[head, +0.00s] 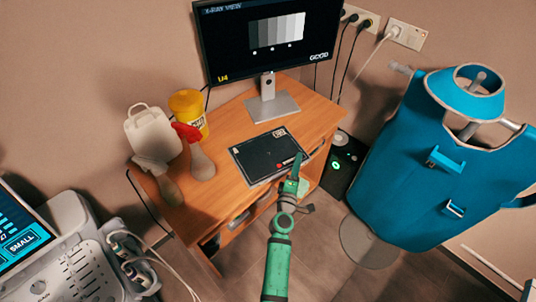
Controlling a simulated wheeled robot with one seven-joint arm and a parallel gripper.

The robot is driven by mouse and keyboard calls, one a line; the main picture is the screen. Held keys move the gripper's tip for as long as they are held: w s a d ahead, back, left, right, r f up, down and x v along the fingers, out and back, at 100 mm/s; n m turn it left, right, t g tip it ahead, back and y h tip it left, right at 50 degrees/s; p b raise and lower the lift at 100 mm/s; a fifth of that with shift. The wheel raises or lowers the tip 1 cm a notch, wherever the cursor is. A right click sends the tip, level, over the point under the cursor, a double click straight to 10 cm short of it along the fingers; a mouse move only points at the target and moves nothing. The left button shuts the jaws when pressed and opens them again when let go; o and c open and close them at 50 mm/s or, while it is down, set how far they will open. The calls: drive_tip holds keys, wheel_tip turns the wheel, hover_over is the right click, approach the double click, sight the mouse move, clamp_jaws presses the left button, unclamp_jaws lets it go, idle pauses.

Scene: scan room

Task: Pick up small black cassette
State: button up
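The small black cassette (262,152) lies flat on the wooden desk (228,118), near its front edge. It is a thin black panel with a pale edge, a white label at its far right corner and a small red mark near its right side. My green gripper (298,164) is at the cassette's right front corner, at the end of my green arm. From this view I cannot tell whether its fingers touch the cassette or whether they are open or shut.
A monitor (268,45) stands on the desk behind the cassette. Spray bottles (197,160), a white jug (152,132) and a yellow tub (190,108) crowd the left. A blue apron (425,170) hangs at right; a console (75,260) is at lower left.

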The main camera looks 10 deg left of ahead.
clamp_jaws()
drive_tip(key=shift+r, duration=0.1)
drive_tip(key=shift+r, duration=0.15)
drive_tip(key=shift+r, duration=0.65)
drive_tip(key=shift+w+r, duration=0.1)
drive_tip(key=shift+r, duration=0.75)
drive_tip(key=s+r, duration=0.9)
drive_tip(key=s, duration=0.5)
drive_tip(key=shift+d+r, duration=0.3)
drive_tip(key=shift+r, duration=0.05)
drive_tip(key=shift+s+r, duration=0.1)
